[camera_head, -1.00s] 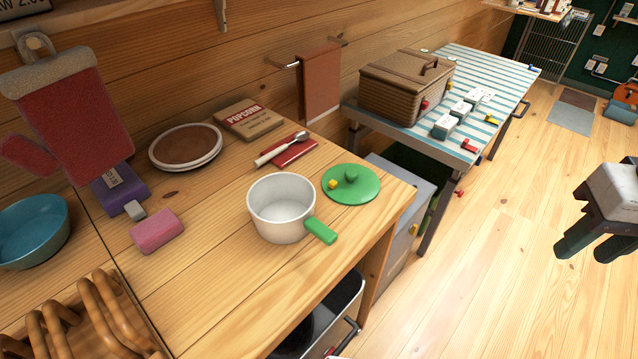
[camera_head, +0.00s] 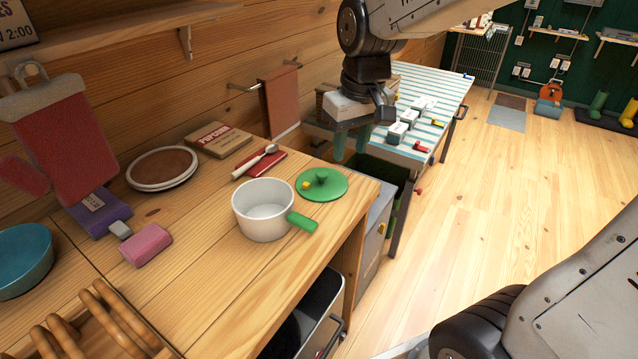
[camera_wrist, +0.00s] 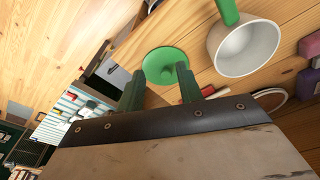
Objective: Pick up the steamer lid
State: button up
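The green round lid (camera_head: 330,186) with a knob lies on the wooden counter (camera_head: 215,285), to the right of a white pot (camera_head: 252,215) with a green handle. A small yellow piece rests on or by the lid's left side. In the wrist view the lid (camera_wrist: 160,62) lies just beyond my fingers, and the pot (camera_wrist: 262,48) is at upper right. My gripper (camera_head: 352,145) hangs above and behind the lid, near the counter's far right corner. Its two green fingers (camera_wrist: 158,88) are apart with nothing between them. The gripper does not touch the lid.
A spoon on a red cloth (camera_head: 258,163), a popcorn box (camera_head: 218,138) and a brown plate (camera_head: 162,168) lie on the counter behind the pot. A striped table (camera_head: 440,92) with several small items stands beyond my gripper. The floor to the right is clear.

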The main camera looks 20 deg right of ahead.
send_near(322, 173)
jog(key=shift+n, duration=0.4)
jog(key=f, duration=0.2)
jog(key=w+f, duration=0.1)
jog(key=f, duration=0.5)
jog(key=shift+w+a+f, duration=0.1)
jog(key=shift+w+f, duration=0.05)
jog(key=shift+f, duration=0.1)
jog(key=c, duration=0.7)
